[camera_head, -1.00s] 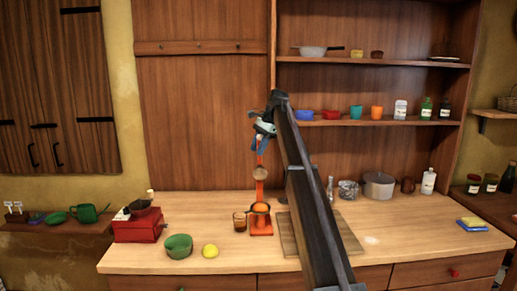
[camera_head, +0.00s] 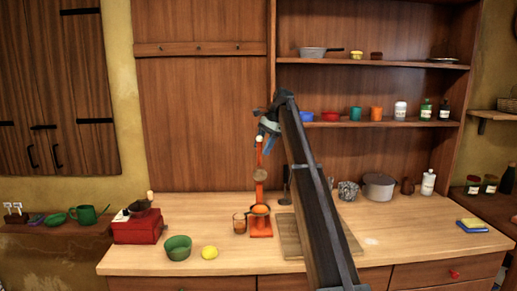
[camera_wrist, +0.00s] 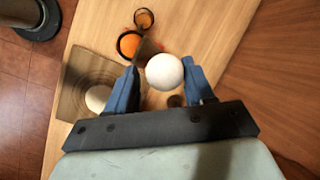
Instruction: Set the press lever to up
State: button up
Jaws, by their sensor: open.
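The red-orange press (camera_head: 262,226) stands on the wooden counter, with an orange half (camera_head: 260,209) in its cup. A grey round disc (camera_head: 260,175) hangs above the cup. The lever's white ball knob (camera_head: 258,139) shows at the top of the press, just below my gripper (camera_head: 265,134). In the wrist view the knob (camera_wrist: 164,72) lies between the two blue fingertips of my open gripper (camera_wrist: 162,76). I cannot tell whether a finger touches it. The orange half (camera_wrist: 130,44) also shows there. Most of the lever's shaft is hidden in the wrist view.
A glass (camera_head: 239,223) stands left of the press, with a green bowl (camera_head: 178,248) and a lemon (camera_head: 209,252) further left. A board (camera_head: 288,238) lies to the right, partly behind my arm. Shelves with cups and jars rise behind. The right front counter is mostly clear.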

jog(key=d, duration=1)
jog(key=shift+w+d, duration=0.2)
jog(key=shift+w, duration=0.2)
jog(key=shift+f, duration=0.1)
jog(key=s+a+f+m+g, duration=0.1)
jog(key=s+a+f, duration=0.1)
jog(key=s+f, duration=1.5)
jog(key=s+a+f+g, duration=0.1)
jog(key=s+a+f, duration=0.1)
jog(key=s+f, duration=1.55)
jog(key=s+f+n+g+h, duration=0.1)
jog(key=s+f+n, duration=0.1)
jog(key=s+f, duration=0.6)
jog(key=s+f+n, duration=0.1)
jog(key=s+f, duration=0.2)
jog(key=f, duration=0.9)
jog(key=s+f+n+g+h, duration=0.1)
jog(key=s+f+n, duration=0.1)
jog(key=s+f, duration=0.55)
jog(key=s+d+f+n+g+h, duration=0.1)
jog(key=s+f+n, duration=0.2)
jog(key=s+f, duration=0.6)
jog(key=s+d+f+n+g+h, duration=0.1)
jog(key=s+f+n, duration=0.2)
jog(key=s+f, duration=0.6)
jog(key=s, duration=0.6)
jog(key=shift+s+d+f+n, duration=0.25)
jog(key=shift+d+f+n, duration=0.05)
jog(key=shift+d+f, duration=0.1)
